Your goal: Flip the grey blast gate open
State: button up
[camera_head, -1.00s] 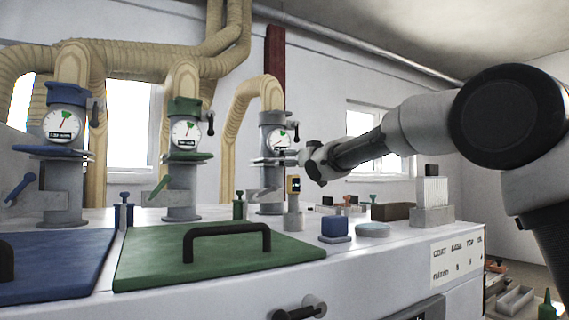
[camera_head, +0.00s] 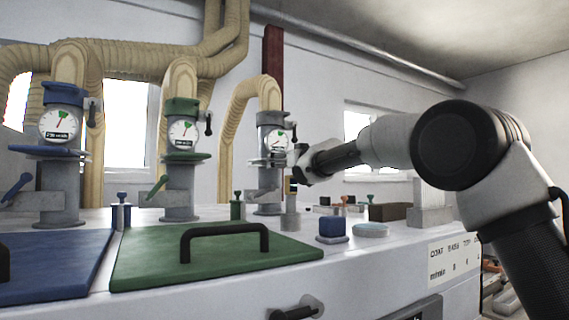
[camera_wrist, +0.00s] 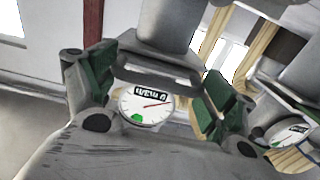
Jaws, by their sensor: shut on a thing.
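The grey blast gate is on the rightmost grey duct stub (camera_head: 270,180), below a round dial (camera_head: 277,140), in the head view. My gripper (camera_head: 299,164) is at the right side of this stub, at about the height of the gate. In the wrist view my gripper (camera_wrist: 155,95) has its green-padded fingers on either side of a dark grey bar (camera_wrist: 155,72), with the white dial (camera_wrist: 146,106) behind it. The gripper is shut on a part of the grey gate, seemingly this bar. The contact itself is hard to see.
Blue (camera_head: 60,125) and green (camera_head: 182,133) gate stubs with dials stand to the left. A green lid (camera_head: 150,265) with a black handle is in front.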

jog(key=v, duration=1)
jog(key=shift+f, duration=0.2)
